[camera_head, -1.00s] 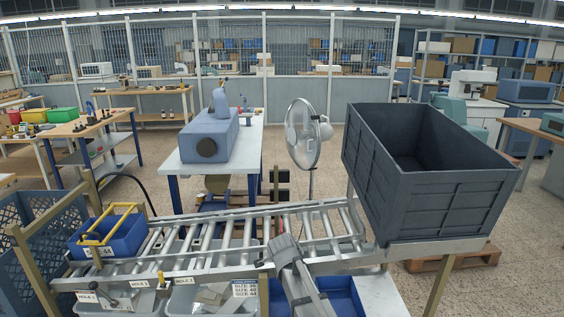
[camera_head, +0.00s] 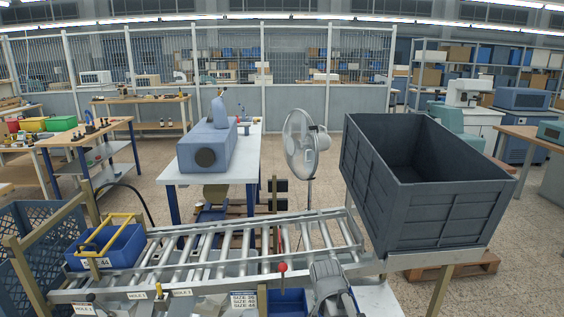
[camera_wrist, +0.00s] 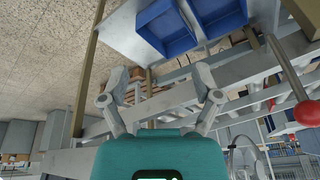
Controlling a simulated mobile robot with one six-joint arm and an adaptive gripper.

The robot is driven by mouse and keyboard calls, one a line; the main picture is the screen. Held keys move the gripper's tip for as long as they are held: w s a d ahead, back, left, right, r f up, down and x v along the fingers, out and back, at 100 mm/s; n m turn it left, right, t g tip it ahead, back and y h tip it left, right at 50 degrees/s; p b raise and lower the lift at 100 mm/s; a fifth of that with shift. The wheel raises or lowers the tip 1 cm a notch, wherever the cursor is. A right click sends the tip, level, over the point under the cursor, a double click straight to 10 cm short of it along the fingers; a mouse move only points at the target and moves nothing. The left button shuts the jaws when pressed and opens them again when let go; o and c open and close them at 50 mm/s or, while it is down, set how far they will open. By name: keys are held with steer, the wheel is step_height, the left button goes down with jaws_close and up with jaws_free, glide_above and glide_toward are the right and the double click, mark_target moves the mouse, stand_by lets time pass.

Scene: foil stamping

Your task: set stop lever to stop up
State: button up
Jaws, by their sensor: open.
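A lever with a red ball knob (camera_head: 282,267) stands at the front rail of the roller conveyor (camera_head: 215,255) in the head view; I take it for the stop lever. In the wrist view the red knob (camera_wrist: 307,113) is at the right edge, with a grey rod running up and left from it. My gripper (camera_wrist: 160,80) is open, with nothing between its fingers. It is apart from the knob, which lies to the right of the fingers. In the head view a grey part of my arm shows just right of the lever; the fingers cannot be made out there.
A blue bin with a yellow handle (camera_head: 122,246) sits at the conveyor's left end. A large dark grey crate (camera_head: 440,205) stands at the right. Blue trays (camera_wrist: 168,27) show in the wrist view. A pedestal fan (camera_head: 303,142) stands behind the conveyor.

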steer(key=s+d+n+g, duration=0.1)
steer(key=s+n, duration=0.2)
steer(key=s, duration=0.2)
steer(key=s+d+n+g+y, duration=0.1)
steer(key=s+d+n+g, duration=0.1)
steer(key=s, duration=0.4)
steer(key=shift+d+n+p, duration=0.3)
steer(key=shift+n, duration=0.1)
stand_by(0.6)
